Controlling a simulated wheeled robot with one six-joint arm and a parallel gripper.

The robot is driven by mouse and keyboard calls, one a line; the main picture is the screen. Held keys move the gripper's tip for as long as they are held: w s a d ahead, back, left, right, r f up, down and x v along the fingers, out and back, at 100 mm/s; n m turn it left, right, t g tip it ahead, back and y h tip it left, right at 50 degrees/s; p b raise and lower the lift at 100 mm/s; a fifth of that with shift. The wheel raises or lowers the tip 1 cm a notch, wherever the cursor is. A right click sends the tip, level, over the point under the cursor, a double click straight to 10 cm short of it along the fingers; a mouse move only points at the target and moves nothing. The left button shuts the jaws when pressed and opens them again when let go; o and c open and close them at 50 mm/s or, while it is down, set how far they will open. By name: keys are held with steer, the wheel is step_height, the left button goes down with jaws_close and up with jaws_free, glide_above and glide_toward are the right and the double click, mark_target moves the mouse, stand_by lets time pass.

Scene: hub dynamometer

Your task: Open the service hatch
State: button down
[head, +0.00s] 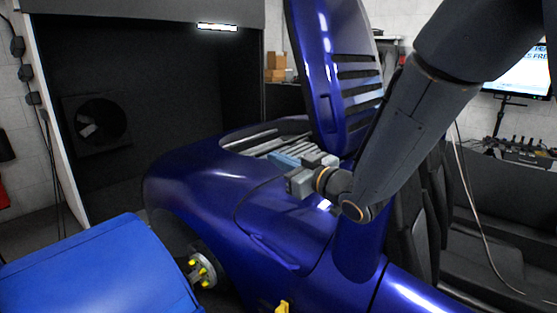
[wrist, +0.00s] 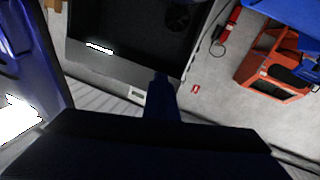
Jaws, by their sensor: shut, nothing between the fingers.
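The service hatch (head: 322,75) is a glossy blue panel with dark slats, standing raised and nearly upright above the opening (head: 265,143) in the blue car body (head: 195,185). Part of it shows along the left edge of the wrist view (wrist: 38,62). My gripper (head: 297,182) is beside the hatch's lower end, over the car body at the front of the opening. The gripper is shut and empty; its dark fingers (wrist: 163,92) point up in the wrist view. Whether it touches the hatch is hard to tell. My arm hides part of the hatch's right side.
A dark booth with a fan (head: 98,118) stands behind the car at left. A blue rounded cover (head: 100,270) and a bare wheel hub (head: 202,270) are in front. A monitor (head: 520,75) is at right. An orange cart (wrist: 270,72) stands on open floor in the wrist view.

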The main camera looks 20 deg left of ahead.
stand_by(0.7)
steer(key=c, duration=1.8)
jaws_free()
steer(key=shift+b+v, duration=0.55)
steer(key=shift+v, duration=3.35)
